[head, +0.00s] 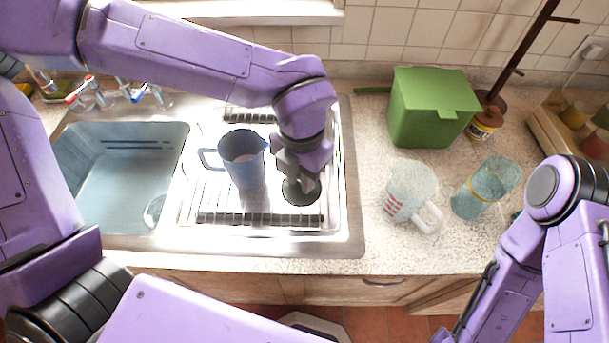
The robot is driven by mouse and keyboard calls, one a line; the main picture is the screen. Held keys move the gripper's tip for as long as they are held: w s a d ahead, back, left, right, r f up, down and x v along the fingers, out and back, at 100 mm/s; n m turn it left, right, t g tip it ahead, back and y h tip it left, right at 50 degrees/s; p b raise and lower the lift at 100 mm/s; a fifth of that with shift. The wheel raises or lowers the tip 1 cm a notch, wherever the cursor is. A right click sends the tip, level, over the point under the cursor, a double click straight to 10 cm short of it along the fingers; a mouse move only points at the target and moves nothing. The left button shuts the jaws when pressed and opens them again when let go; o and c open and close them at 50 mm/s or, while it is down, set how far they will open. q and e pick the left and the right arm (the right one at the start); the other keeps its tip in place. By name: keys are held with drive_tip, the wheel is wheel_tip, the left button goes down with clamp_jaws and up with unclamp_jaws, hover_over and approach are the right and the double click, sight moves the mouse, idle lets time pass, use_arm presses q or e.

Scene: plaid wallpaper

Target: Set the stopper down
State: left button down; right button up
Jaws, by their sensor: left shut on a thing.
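The stopper (301,193) looks like a dark round disc at the right side of the metal drainboard. My left gripper (300,182) points down over it and is shut on it. The gripper covers part of the disc, and I cannot tell whether the disc touches the drainboard (216,203). My right arm comes in at the right, but its gripper is outside the picture.
A blue mug (243,165) stands on the drainboard just left of my gripper. The blue sink basin (115,185) is further left. On the counter to the right are a green bin (425,108), a measuring jug (408,190) and a blue glass vessel (482,190).

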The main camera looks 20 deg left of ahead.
use_arm(q)
drive_tip(key=shift+w+f, duration=0.5)
drive_tip(key=shift+f, duration=0.05)
drive_tip(key=shift+w+d+f, duration=0.1)
drive_tip(key=shift+f, duration=0.2)
wheel_tip(320, 180, down, 3)
drive_tip(key=shift+d+f+p, duration=0.1)
drive_tip(key=shift+f+p, duration=0.1)
drive_tip(key=shift+p, duration=0.45)
drive_tip(key=shift+w+f, duration=0.1)
drive_tip(key=shift+w, duration=0.1)
drive_tip(key=shift+s+f, duration=0.15)
drive_tip(key=c, duration=1.1)
unclamp_jaws()
drive_tip(key=shift+o, duration=0.6)
wheel_tip(320, 180, up, 12)
drive_tip(key=b, duration=0.1)
drive_tip(key=shift+r+b, duration=0.25)
drive_tip(key=shift+b, duration=0.05)
